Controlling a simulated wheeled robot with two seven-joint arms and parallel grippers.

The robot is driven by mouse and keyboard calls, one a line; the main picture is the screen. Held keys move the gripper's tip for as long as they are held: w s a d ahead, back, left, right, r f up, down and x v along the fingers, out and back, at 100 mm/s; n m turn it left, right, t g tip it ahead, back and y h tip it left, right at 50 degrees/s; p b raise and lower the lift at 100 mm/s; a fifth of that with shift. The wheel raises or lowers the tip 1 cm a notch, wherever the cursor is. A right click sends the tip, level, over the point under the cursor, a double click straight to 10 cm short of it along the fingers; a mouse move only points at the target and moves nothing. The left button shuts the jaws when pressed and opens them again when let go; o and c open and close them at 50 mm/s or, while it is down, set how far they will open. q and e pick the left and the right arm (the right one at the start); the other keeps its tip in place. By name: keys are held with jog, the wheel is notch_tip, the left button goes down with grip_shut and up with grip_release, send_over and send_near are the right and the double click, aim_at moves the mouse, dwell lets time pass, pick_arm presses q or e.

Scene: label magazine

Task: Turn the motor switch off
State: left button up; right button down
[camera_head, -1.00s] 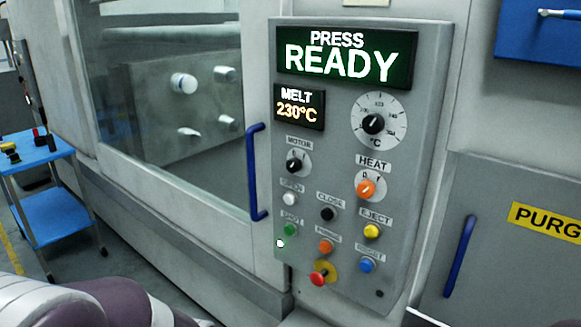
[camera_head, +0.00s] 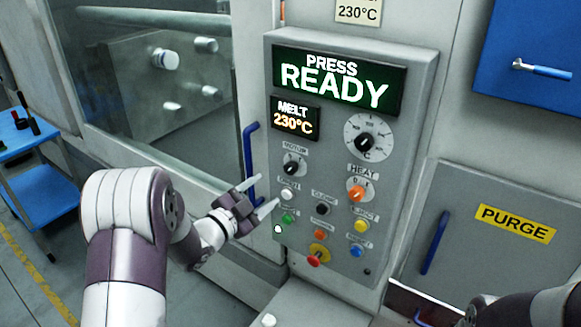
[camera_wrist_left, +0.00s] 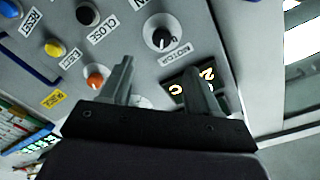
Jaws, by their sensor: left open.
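The motor switch (camera_head: 291,167) is a black rotary knob on a round pale dial, under the label MOTOR, at the left of the grey control panel (camera_head: 397,150). It also shows in the left wrist view (camera_wrist_left: 160,38), beyond the fingertips. Its set position is too small to read surely. My left gripper (camera_head: 260,196) is open and empty, with its fingers spread, just left of and below the switch in the head view. It appears apart from the knob. Its two fingers (camera_wrist_left: 157,68) also show in the wrist view. My right gripper does not show clearly.
A blue handle (camera_head: 250,165) stands beside the panel near my left fingers. The orange HEAT knob (camera_head: 357,193), white button (camera_head: 287,194) and several other buttons sit close by. The display (camera_head: 338,82) reads PRESS READY.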

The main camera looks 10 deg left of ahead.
aim_at(289, 170)
pick_arm(q)
jog(key=p+x, duration=0.2)
jog(key=x, duration=0.2)
jog(key=p+x, duration=0.2)
jog(key=x, duration=0.3)
jog(key=shift+w+a+r, duration=0.1)
jog(key=shift+w, duration=0.25)
jog(key=shift+w+d, duration=0.25)
jog(key=shift+w, duration=0.1)
jog(key=shift+a, duration=0.1)
jog(key=shift+c, duration=0.5)
jog(key=c, duration=0.9)
